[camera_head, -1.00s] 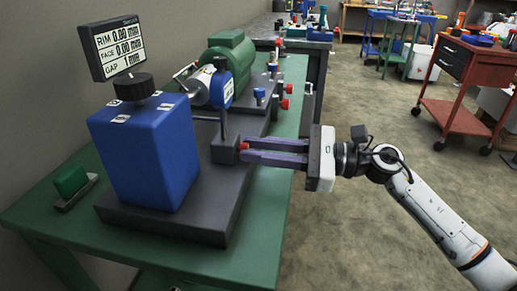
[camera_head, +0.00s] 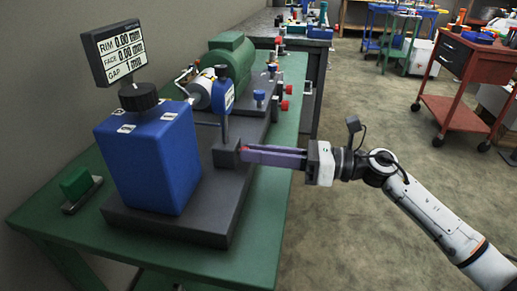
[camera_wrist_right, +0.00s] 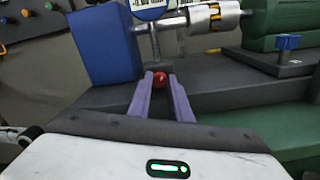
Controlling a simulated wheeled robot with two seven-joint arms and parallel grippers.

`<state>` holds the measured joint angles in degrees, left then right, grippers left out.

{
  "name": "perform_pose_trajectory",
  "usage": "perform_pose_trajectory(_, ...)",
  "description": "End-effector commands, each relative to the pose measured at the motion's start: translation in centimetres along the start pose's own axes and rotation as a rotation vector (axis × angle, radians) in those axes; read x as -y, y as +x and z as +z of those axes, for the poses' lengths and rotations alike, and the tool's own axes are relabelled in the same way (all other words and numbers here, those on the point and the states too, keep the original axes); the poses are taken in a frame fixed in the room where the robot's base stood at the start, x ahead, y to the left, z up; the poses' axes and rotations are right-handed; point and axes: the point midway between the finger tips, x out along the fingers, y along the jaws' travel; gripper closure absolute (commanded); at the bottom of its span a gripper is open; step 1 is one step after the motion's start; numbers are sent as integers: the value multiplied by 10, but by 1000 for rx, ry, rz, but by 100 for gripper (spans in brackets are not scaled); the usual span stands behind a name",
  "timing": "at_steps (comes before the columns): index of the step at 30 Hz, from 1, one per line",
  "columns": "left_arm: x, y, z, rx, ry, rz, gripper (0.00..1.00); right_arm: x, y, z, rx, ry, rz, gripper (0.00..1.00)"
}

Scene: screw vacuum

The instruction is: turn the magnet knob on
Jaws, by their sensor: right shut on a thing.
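The red magnet knob (camera_head: 243,148) sticks out from the front of a dark magnet base (camera_head: 225,155). A post rises from that base to a blue dial gauge (camera_head: 229,95). My right gripper (camera_head: 246,153) reaches in from the right, its long purple fingers level and shut on the knob. In the right wrist view the red knob (camera_wrist_right: 160,78) sits between the two fingertips (camera_wrist_right: 160,82), and the fingers partly hide the base. My left gripper is not in view.
A blue block (camera_head: 155,160) with a black knob (camera_head: 138,96) stands left of the magnet base. A display (camera_head: 115,50) reads RIM 0.00, FACE 0.00, GAP 1. A green motor (camera_head: 231,62) stands behind. A green block (camera_head: 76,183) lies at left.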

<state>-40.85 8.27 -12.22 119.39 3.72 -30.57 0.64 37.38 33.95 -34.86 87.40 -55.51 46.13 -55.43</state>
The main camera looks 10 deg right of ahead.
Motion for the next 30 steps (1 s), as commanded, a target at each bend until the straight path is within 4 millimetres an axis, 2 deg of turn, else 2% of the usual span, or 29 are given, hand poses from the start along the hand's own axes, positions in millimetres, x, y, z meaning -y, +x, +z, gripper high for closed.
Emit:
perform_pose_trajectory(19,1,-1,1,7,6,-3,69,0,0,1,2,58,0,100)
perform_pose_trajectory(20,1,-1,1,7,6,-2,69,0,0,1,2,58,0,77)
perform_pose_trajectory(22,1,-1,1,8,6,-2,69,0,0,1,1,58,0,65)
perform_pose_trajectory(30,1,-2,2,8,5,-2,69,0,0,0,1,57,0,63)
